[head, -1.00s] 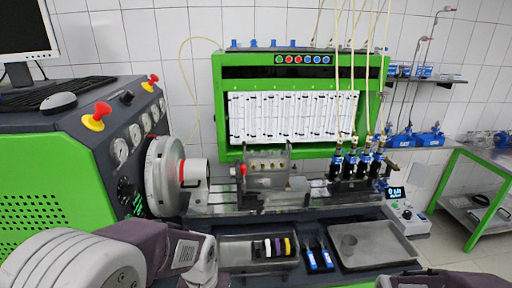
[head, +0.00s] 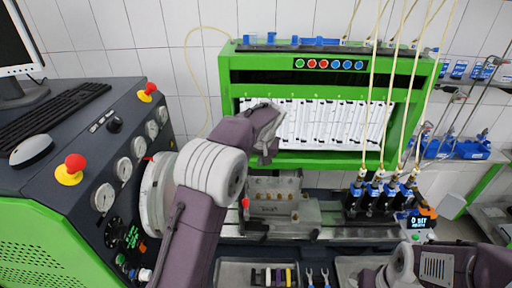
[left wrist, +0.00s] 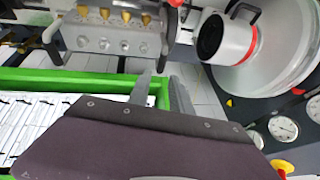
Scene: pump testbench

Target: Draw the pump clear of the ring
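The pump, a grey metal block with brass fittings (head: 272,196), sits on the bench bed below the white gauge panel; it also shows at the top of the left wrist view (left wrist: 115,35). In the left wrist view, a red ring (left wrist: 253,42) circles the white hub of the large drive wheel, beside the pump. A gap with a small coupling part shows between them. My arm hides the hub in the head view. My left gripper (head: 266,156) is above the pump, its fingers (left wrist: 163,88) apart and empty. My right arm is at the lower right; its fingers are not clear.
The green-framed gauge panel (head: 325,70) stands close behind my left gripper. Several black injectors with hoses (head: 380,195) stand right of the pump. The console with red knobs (head: 75,165) is at left. A tray (head: 230,273) lies below the bed.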

